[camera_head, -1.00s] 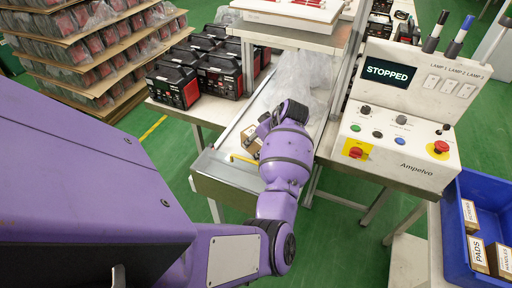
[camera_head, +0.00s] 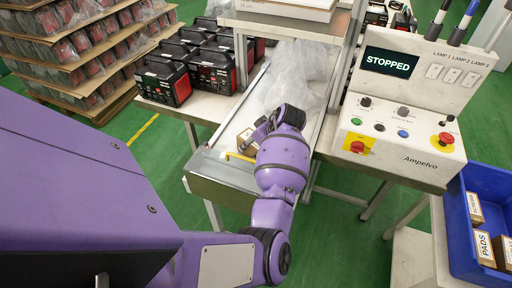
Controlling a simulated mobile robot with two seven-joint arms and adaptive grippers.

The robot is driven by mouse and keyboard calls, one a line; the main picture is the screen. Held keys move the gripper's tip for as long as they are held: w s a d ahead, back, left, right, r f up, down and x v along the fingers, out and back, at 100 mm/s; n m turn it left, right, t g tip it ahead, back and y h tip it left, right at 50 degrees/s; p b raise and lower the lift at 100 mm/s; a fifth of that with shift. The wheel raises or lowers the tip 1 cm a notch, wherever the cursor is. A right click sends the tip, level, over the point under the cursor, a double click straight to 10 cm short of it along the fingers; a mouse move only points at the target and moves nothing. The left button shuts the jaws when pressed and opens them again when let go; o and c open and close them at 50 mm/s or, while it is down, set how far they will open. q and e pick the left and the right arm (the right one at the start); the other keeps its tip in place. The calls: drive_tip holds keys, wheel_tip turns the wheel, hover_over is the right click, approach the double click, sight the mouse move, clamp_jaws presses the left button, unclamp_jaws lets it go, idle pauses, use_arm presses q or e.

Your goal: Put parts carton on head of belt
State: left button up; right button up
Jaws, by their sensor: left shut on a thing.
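A small brown carton (camera_head: 246,141) is at the head of the belt (camera_head: 221,170), near the yellow-marked end. My left gripper (camera_head: 262,132) is shut on this carton from its right side. The wrist hides part of the carton, and I cannot tell whether its underside touches the belt. The label on it cannot be read. My right gripper is not in view.
A control panel (camera_head: 408,125) reading STOPPED stands right of the belt. A blue bin (camera_head: 457,215) with several cartons is at far right. Clear plastic film (camera_head: 296,80) lies further up the belt. Black-and-red power units (camera_head: 165,80) stand at left.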

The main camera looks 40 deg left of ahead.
use_arm(q)
drive_tip(key=shift+s+f, duration=0.25)
drive_tip(key=shift+f, duration=0.3)
drive_tip(key=o, duration=1)
drive_tip(key=shift+f, duration=0.1)
drive_tip(key=o, duration=0.3)
drive_tip(key=shift+s+f, duration=0.1)
drive_tip(key=shift+o, duration=0.9)
drive_tip(key=shift+a+f, duration=0.1)
drive_tip(key=shift+f, duration=0.05)
drive_tip(key=shift+w+r, duration=0.25)
drive_tip(key=shift+r, duration=0.25)
drive_tip(key=p+v, duration=0.1)
drive_tip(key=v, duration=1.1)
drive_tip(key=shift+r, duration=0.5)
